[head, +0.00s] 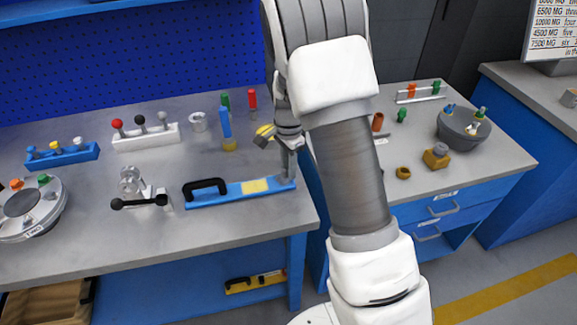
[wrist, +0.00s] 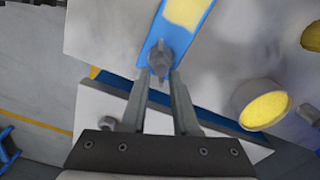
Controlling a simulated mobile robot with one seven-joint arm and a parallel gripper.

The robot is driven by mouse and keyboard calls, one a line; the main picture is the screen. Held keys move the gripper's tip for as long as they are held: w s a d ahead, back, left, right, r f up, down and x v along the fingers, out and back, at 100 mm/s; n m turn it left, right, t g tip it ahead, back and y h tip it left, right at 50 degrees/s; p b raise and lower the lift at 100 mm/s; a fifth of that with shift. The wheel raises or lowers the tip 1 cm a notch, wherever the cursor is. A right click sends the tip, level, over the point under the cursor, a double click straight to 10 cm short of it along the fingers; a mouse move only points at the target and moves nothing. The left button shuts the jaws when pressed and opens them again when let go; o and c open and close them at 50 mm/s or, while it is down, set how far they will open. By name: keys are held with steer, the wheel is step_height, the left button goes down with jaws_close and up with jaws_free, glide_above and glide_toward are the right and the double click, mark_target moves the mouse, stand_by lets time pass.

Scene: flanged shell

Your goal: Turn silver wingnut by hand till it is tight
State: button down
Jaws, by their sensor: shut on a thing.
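The silver wingnut (wrist: 161,59) is a small grey piece on the end of a blue bar (wrist: 196,38) with a yellow patch. In the head view the blue bar (head: 225,198) lies on the grey bench with a black handle at its left end. My gripper (wrist: 160,74) has its two fingers on either side of the wingnut, shut on it. In the head view my gripper (head: 289,172) points down at the bar's right end, and the wingnut cannot be made out there. How tight the wingnut is cannot be seen.
A silver part with a black lever (head: 140,203) stands left of the bar. Behind are a white rack (head: 146,138) with ball knobs and a blue post (head: 225,122). A grey bowl (head: 463,128) sits on the right bench. The front bench edge is close to the bar.

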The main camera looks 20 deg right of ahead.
stand_by(0.8)
steer(key=c, duration=1)
jaws_free()
steer(key=shift+r, duration=0.1)
step_height(320, 180, up, 17)
steer(key=shift+r+p, duration=0.15)
steer(key=shift+p, duration=0.95)
